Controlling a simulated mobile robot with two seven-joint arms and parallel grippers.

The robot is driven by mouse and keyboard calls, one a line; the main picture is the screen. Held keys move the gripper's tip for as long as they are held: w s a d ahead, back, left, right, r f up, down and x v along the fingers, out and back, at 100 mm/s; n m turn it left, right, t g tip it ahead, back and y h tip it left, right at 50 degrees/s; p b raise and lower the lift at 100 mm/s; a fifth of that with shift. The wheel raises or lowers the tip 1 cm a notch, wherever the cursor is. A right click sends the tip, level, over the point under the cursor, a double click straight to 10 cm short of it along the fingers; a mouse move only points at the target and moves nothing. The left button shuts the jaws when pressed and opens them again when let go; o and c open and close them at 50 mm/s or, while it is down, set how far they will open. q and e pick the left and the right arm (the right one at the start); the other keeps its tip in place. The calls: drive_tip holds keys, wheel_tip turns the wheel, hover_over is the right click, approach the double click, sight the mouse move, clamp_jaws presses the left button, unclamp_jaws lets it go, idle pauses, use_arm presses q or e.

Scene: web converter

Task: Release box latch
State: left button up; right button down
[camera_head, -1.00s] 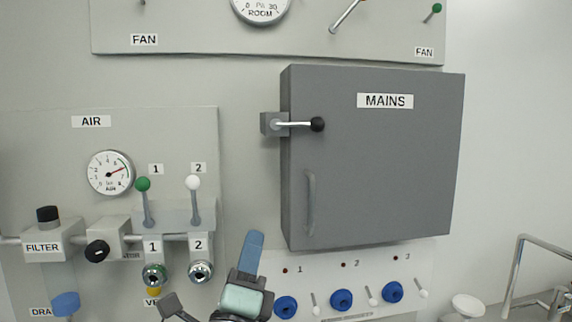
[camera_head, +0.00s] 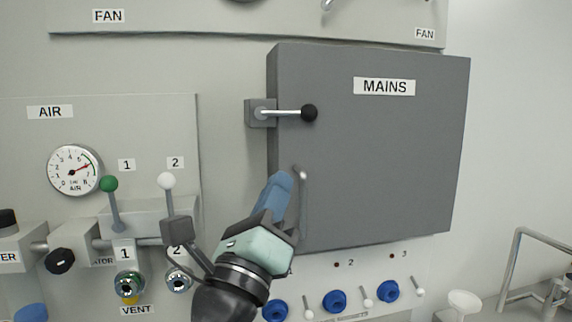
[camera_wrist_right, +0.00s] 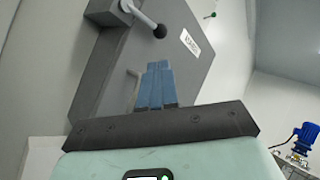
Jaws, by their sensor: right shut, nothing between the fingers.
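The grey MAINS box (camera_head: 400,160) hangs on the wall with its door closed. Its latch (camera_head: 285,112) is a metal lever with a black ball knob, lying level across the door's left edge from a grey block. The latch knob (camera_wrist_right: 160,31) also shows in the right wrist view. A vertical door handle (camera_head: 302,205) sits lower on the door. My right gripper (camera_head: 280,184) is shut and empty, its blue fingers below the latch and just left of the handle in the picture. In the right wrist view the fingers (camera_wrist_right: 156,84) are together. My left gripper is not in view.
An AIR panel (camera_head: 75,115) with a gauge, two levers and valves is at the left. Blue knobs (camera_head: 335,301) and small switches sit below the box. A metal rail (camera_head: 518,270) stands at the lower right. The wall right of the box is clear.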

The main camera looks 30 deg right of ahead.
sight(307, 120)
drive_tip(key=p+x, duration=0.5)
drive_tip(key=x, duration=0.6)
drive_tip(key=shift+w+d+r, duration=0.15)
drive_tip(key=shift+d+r, duration=0.05)
drive_tip(key=shift+r, duration=0.2)
drive_tip(key=shift+w+d+r+p, duration=0.1)
drive_tip(key=shift+w+d+p, duration=0.2)
drive_tip(key=shift+w+d, duration=0.15)
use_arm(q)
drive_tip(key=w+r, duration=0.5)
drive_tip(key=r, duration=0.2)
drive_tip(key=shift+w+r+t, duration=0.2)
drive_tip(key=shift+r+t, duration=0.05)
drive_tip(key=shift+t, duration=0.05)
use_arm(e)
drive_tip(key=shift+s+a, duration=0.1)
drive_tip(key=shift+s, duration=0.05)
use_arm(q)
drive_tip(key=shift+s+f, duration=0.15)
